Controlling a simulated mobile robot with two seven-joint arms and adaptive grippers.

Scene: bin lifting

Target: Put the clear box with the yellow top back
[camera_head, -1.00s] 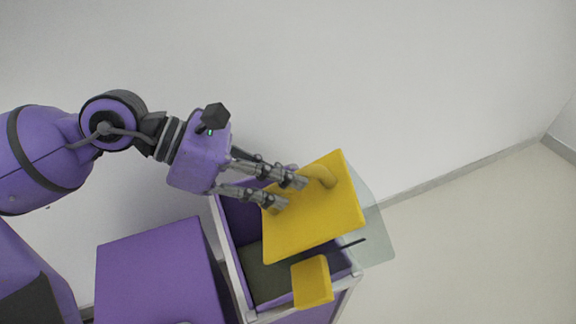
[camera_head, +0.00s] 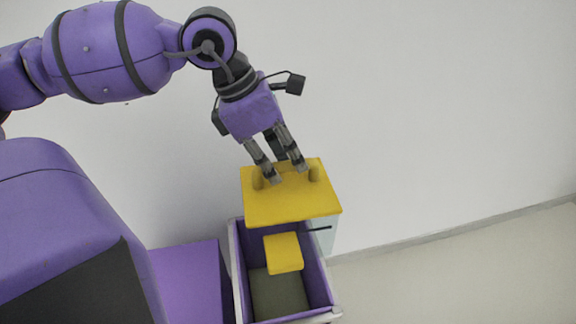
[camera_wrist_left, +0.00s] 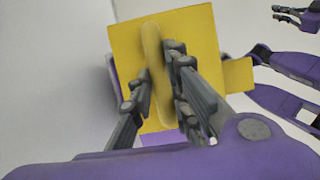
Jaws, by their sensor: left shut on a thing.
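The clear box with the yellow top (camera_head: 290,207) is at the back end of an open purple bin in the head view. Its clear wall (camera_head: 329,236) shows faintly below the top, at the right. My left gripper (camera_head: 287,172) is shut on the yellow handle of the top, with a finger on each side of it. The handle (camera_wrist_left: 157,75) runs between the fingers (camera_wrist_left: 157,88) in the left wrist view. My right gripper (camera_wrist_left: 286,14) shows small at the top right of that view; its opening is unclear.
The purple bin (camera_head: 236,272) has pale rims and a dark floor (camera_head: 277,294). A yellow block or tab (camera_head: 283,253) shows over its inside. A purple surface (camera_head: 188,278) stands left of the bin. The wall is behind; floor is clear at right.

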